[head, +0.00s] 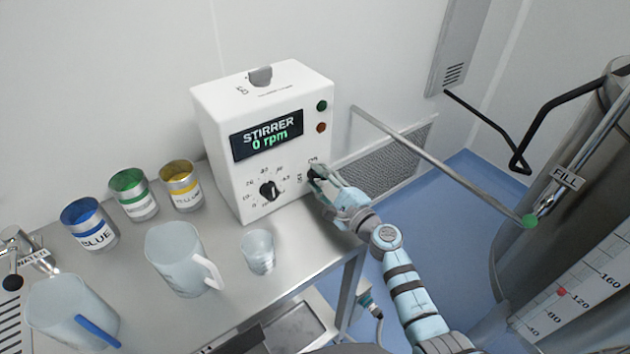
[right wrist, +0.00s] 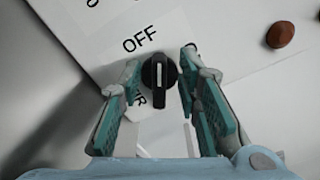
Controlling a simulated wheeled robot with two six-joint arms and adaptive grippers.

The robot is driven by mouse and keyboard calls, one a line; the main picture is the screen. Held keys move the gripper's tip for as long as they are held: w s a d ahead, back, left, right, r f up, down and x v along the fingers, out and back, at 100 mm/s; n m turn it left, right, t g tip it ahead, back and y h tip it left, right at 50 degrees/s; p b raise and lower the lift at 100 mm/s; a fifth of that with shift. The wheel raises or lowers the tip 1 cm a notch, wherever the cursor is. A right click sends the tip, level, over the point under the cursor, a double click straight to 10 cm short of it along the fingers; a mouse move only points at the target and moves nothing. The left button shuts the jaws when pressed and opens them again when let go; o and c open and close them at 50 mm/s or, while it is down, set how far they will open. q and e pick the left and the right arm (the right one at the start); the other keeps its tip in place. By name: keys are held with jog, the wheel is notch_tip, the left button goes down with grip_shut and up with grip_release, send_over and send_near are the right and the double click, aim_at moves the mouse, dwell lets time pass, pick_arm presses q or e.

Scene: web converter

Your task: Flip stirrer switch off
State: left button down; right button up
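The white stirrer box (head: 225,185) stands on the steel table; its display (head: 266,135) reads "STIRRER 0 rpm". Its black switch knob (right wrist: 158,76) shows in the right wrist view, with a white line along it and the word OFF just beyond it. I cannot tell which end of the line is the pointer. My right gripper (right wrist: 160,68) is open, with one finger on each side of the knob and gaps showing. In the head view my right gripper (head: 322,184) is at the panel's lower right and hides much of the switch. My left gripper is not in view.
A black speed dial (head: 269,190) is left of the switch; green (head: 321,105) and brown (head: 320,127) lamps sit above it. A small beaker (head: 258,252), a jug (head: 178,262) and blue, green and yellow cans stand left. A metal rod (head: 440,165) crosses at right.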

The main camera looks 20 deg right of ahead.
jog(key=shift+s, duration=0.1)
jog(key=shift+s+r, duration=0.1)
jog(key=shift+c, duration=1.2)
jog(key=shift+d, duration=0.15)
grip_shut()
